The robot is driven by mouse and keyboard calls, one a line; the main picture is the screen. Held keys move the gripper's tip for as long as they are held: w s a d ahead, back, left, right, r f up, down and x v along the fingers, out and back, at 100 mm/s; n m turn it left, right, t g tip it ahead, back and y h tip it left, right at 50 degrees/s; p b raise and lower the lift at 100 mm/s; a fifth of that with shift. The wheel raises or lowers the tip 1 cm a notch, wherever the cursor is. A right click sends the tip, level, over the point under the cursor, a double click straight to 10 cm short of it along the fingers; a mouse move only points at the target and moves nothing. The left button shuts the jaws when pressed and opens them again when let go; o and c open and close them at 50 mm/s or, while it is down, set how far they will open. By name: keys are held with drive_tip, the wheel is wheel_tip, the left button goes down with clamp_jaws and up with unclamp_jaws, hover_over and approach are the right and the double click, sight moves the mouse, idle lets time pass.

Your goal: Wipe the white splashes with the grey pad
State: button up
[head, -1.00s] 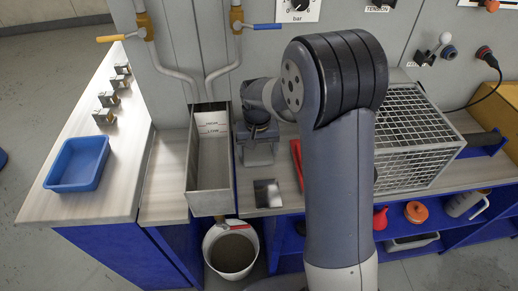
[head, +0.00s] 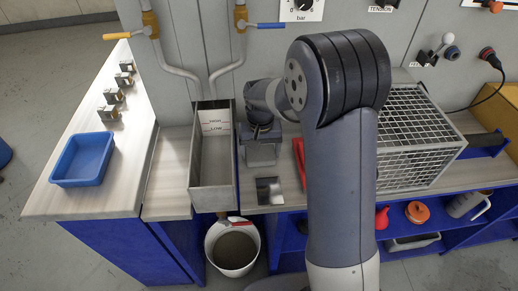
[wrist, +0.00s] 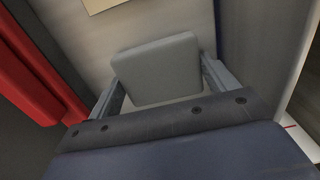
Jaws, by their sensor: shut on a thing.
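The grey pad (wrist: 155,70) is a flat block with rounded corners, held between the two fingers of my gripper (wrist: 160,85) in the wrist view. My gripper (head: 262,154) also shows in the head view, low over the bench just right of the grey open tank, partly behind my arm. It is shut on the pad. I cannot tell whether the pad touches the surface below. I cannot make out any white splashes in either view; my arm hides part of the bench.
The open tank (head: 212,190) stands close left of my gripper. A wire cage (head: 418,140) and a red object (head: 299,160) lie to the right. A small dark plate (head: 269,191) lies in front. A blue tray (head: 83,158) is at left, a bucket (head: 233,250) below.

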drive_tip(key=r, duration=0.2)
drive_tip(key=r+p, duration=0.1)
drive_tip(key=shift+w, duration=0.25)
drive_tip(key=shift+r+p, duration=1.75)
drive_tip(key=shift+r, duration=0.7)
